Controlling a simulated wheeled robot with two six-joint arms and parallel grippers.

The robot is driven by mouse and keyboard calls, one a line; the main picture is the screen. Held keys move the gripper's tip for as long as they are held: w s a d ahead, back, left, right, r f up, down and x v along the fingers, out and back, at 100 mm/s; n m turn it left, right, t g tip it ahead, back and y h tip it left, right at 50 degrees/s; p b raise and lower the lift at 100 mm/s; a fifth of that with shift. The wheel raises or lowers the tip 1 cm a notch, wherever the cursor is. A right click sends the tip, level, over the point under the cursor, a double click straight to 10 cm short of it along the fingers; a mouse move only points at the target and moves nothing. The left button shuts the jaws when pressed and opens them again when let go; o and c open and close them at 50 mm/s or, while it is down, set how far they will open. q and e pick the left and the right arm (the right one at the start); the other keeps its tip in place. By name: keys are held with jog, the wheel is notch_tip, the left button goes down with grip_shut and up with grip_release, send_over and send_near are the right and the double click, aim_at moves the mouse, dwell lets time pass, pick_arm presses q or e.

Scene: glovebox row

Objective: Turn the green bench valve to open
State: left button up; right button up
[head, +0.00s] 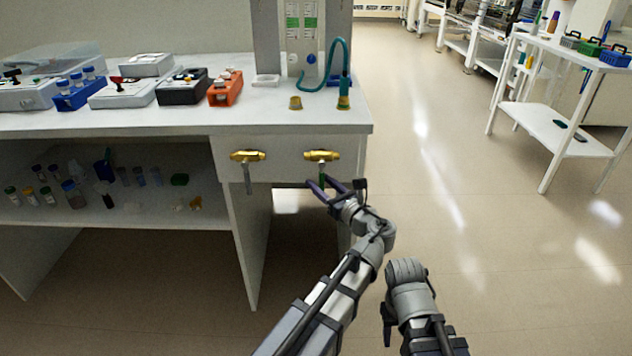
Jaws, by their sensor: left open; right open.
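The green bench valve (321,156) is on the bench's front panel near its right end. Its brass body lies level and its green handle (322,172) hangs straight down, across the body. My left gripper (320,186) is open just below and in front of the handle, with fingers pointing up and left toward it. The handle's lower end is close to the fingertips; I cannot tell whether they touch. My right gripper (387,325) is low, to the right of my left arm, mostly hidden by its wrist, and away from the bench; it is open and nothing shows in it.
A second brass valve (247,156) with a grey handle hanging down is to the left. The bench top (180,121) carries several boxes and racks above. A shelf (110,214) holds bottles at left. Open floor (480,240) lies right, before a white cart (540,115).

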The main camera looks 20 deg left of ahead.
pick_arm(q)
grip_shut()
dwell(1.4)
